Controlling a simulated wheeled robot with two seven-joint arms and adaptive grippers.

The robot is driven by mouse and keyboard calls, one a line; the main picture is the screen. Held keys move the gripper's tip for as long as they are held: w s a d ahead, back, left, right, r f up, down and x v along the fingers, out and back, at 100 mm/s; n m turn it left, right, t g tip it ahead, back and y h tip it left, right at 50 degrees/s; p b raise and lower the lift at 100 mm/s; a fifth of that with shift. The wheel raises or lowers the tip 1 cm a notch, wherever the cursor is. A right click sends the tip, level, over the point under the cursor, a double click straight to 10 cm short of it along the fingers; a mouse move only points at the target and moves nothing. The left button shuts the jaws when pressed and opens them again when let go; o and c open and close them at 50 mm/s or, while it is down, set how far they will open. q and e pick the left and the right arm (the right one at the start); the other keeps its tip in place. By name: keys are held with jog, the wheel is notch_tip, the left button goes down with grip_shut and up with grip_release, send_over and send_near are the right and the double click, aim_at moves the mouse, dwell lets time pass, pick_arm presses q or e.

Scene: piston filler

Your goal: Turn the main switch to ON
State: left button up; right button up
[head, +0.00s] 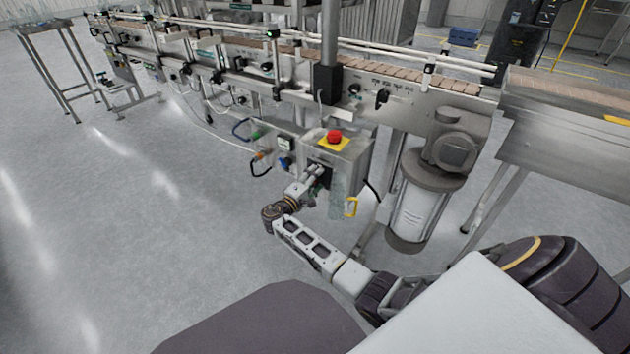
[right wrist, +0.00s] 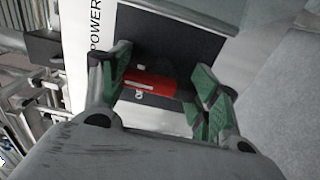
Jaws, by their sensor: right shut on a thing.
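The main switch shows in the right wrist view as a red handle (right wrist: 150,84) on a black plate (right wrist: 165,45), beside a white strip lettered POWER. A small white mark sits by the handle, too hidden to read. My right gripper (right wrist: 162,86) has its green-padded fingers on either side of the red handle and is shut on it. In the head view my right gripper (head: 318,174) is at the front of the grey control box (head: 345,165), where it hides most of the switch. My left gripper is not in view.
A red emergency button (head: 334,137) on a yellow plate tops the box. A box with coloured knobs (head: 270,150) stands at left, a motor with cylinder (head: 415,205) at right. The conveyor (head: 400,100) runs behind. Floor at left is clear.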

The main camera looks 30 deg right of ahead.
jog(key=o, duration=1)
jog(key=v, duration=1.2)
jog(key=shift+f, duration=0.1)
